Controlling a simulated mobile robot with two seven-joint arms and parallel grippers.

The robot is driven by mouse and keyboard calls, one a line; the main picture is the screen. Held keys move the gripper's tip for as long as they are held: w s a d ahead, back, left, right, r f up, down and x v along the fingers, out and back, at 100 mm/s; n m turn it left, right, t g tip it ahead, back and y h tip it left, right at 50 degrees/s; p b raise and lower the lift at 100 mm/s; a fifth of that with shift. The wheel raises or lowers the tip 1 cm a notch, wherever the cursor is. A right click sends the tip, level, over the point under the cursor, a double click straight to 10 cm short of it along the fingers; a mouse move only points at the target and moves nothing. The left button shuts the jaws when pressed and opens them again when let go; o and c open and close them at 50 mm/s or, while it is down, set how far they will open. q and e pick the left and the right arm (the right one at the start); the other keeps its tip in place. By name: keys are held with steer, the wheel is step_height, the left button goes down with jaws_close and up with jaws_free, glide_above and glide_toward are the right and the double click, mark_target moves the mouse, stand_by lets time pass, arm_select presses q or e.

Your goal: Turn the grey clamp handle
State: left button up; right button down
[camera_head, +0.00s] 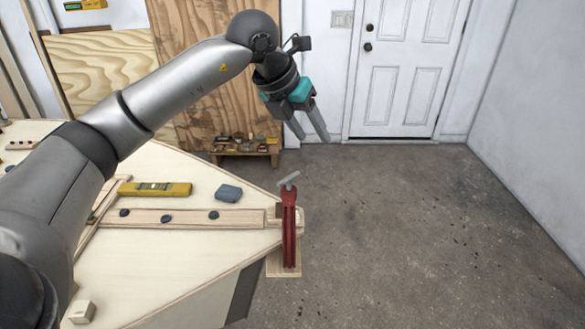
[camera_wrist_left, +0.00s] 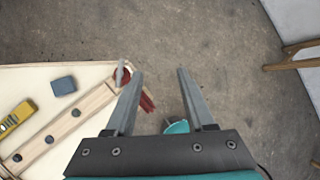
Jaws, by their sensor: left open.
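A red clamp (camera_head: 289,228) is fixed at the pointed tip of the plywood hull (camera_head: 175,265). Its grey handle (camera_head: 288,179) is a short bar on top, tilted up to the right. In the left wrist view the handle (camera_wrist_left: 120,72) and the red clamp (camera_wrist_left: 148,103) lie beside the left finger, partly hidden behind it. My left gripper (camera_head: 310,137) is open and empty, above and beyond the clamp, apart from the handle. My right gripper is not in view.
A yellow level (camera_head: 155,189) and a blue-grey block (camera_head: 228,193) lie on the hull near a wooden strip with dark knobs. A low wooden stool (camera_head: 244,150) with small items stands behind. The concrete floor (camera_head: 420,240) to the right is clear.

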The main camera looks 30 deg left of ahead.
arm_select(q)
steer(key=s+a+n+g+y, duration=0.1)
steer(key=s+a+y, duration=0.2)
steer(key=a, duration=0.3)
steer(key=b, duration=0.2)
glide_toward(289, 177)
steer(key=x, duration=0.7)
steer(key=shift+w+f, duration=0.1)
steer(key=shift+f, duration=0.05)
steer(key=shift+w+f, duration=0.2)
steer(key=shift+f, duration=0.3)
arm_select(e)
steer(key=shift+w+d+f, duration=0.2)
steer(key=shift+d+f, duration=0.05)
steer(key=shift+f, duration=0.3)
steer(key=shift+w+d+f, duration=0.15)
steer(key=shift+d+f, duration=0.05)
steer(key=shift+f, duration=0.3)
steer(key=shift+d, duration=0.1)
arm_select(q)
steer(key=shift+c, duration=0.3)
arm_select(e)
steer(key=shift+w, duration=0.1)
arm_select(q)
jaws_close()
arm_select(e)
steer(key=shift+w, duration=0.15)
